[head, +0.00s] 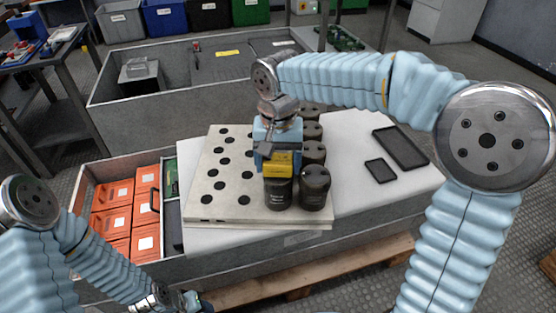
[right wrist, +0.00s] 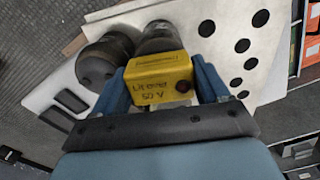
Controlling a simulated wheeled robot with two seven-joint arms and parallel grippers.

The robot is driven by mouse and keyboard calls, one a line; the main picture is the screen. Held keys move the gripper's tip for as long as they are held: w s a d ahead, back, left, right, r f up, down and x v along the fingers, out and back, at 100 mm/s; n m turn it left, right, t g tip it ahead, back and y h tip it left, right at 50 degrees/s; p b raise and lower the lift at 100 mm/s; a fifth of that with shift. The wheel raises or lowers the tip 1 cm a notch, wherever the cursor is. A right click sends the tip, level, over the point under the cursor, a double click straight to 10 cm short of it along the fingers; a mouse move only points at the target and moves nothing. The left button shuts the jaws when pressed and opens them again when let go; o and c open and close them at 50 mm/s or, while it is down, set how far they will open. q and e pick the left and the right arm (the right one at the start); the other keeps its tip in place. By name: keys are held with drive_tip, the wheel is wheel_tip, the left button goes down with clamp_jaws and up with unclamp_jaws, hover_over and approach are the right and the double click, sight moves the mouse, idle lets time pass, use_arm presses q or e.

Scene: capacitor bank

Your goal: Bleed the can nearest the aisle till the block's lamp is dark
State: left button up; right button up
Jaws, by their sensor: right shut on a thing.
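A pale plate (head: 212,188) with dark round holes carries several black cans at its right side. Two stand at the front: a left can (head: 278,196) and a right can (head: 315,190). My right gripper (head: 277,165) is shut on the yellow block (head: 281,164), over the top of the left front can; whether they touch is unclear. In the right wrist view the block (right wrist: 157,82) reads about 50 V, and its round lamp (right wrist: 183,86) looks dull dark red. The left can (right wrist: 158,36) is partly hidden behind it. My left gripper (head: 190,301) is low, at the bottom edge, its fingers unclear.
The plate lies on a white bench top (head: 360,196). Two black trays, a large one (head: 400,147) and a small one (head: 380,171), lie to the right. Orange boxes (head: 112,194) fill a grey bin at the left. A grey walled bench (head: 120,115) stands behind.

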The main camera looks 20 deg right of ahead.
idle(0.4)
drive_tip(key=o, duration=1.1)
